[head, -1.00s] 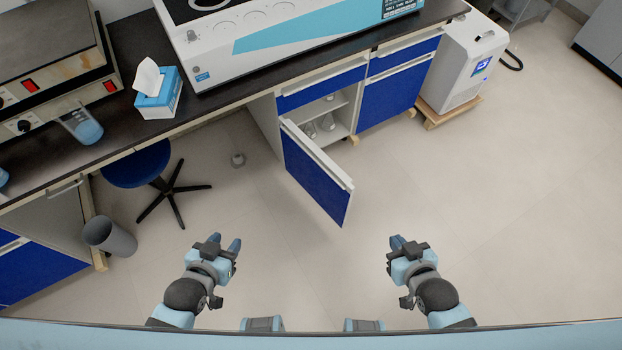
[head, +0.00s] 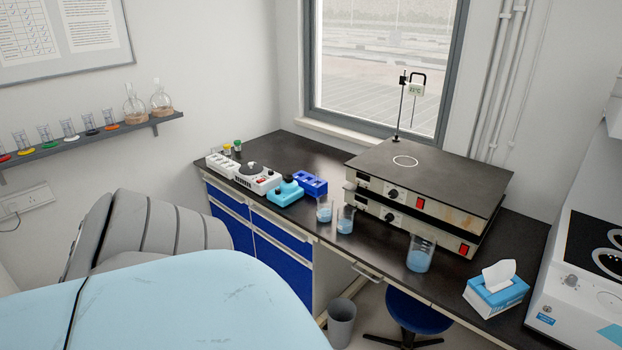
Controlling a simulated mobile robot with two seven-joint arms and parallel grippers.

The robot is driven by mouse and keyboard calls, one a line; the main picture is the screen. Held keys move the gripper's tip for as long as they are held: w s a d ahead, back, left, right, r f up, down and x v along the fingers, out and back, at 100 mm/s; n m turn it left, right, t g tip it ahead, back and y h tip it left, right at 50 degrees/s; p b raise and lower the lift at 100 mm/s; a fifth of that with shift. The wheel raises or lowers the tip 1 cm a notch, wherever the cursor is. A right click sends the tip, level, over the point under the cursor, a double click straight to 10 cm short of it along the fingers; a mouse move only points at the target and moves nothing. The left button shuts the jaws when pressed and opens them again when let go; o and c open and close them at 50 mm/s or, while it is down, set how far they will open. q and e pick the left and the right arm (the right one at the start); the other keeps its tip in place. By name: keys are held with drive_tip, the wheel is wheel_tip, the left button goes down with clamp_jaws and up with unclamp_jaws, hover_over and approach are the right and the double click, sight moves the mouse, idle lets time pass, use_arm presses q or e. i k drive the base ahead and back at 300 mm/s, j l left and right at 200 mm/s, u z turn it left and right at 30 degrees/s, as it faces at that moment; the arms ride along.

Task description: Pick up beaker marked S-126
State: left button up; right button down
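Three clear beakers with blue liquid stand on the black bench in the head view. One beaker (head: 420,254) is in front of the hot plates, left of the tissue box. Two smaller-looking beakers stand further left, one at the left (head: 324,209) and one just right of it (head: 345,220). No marking can be read on any beaker, so I cannot tell which is S-126. Neither of my grippers is in view now. A large light-blue and grey part of mine fills the lower left.
Stacked hot plates (head: 425,185) stand behind the beakers. A tissue box (head: 495,290), a stool (head: 418,312) and a bin (head: 341,322) are nearby. Blue racks (head: 311,184) and small devices stand at the bench's left. A wall shelf (head: 90,145) holds several glass vessels.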

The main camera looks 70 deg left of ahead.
sight(325, 209)
drive_tip(key=u, duration=2.05)
